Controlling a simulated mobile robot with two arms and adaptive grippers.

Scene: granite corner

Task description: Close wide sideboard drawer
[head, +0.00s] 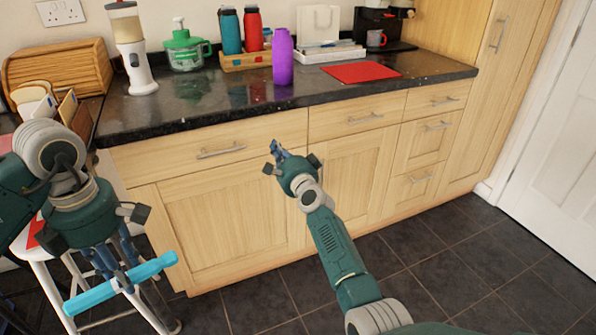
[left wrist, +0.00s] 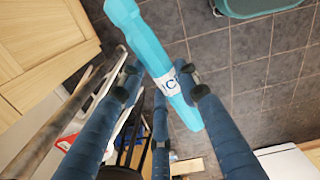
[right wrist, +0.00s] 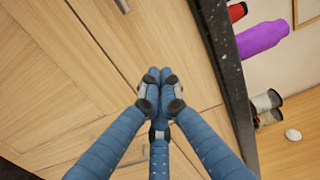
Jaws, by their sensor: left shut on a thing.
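The wide drawer (head: 260,133) is at the upper left of the wooden sideboard, under the dark granite worktop, with a bar handle (head: 220,152). Its front looks about flush with the cabinet; I cannot tell whether a small gap is left. My right gripper (head: 277,150) is in front of the drawer's right part, right of the handle. In the right wrist view its fingertips (right wrist: 160,76) are together and empty, facing the wooden fronts; contact is unclear.
The dark tiled floor (head: 430,255) is clear at right.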

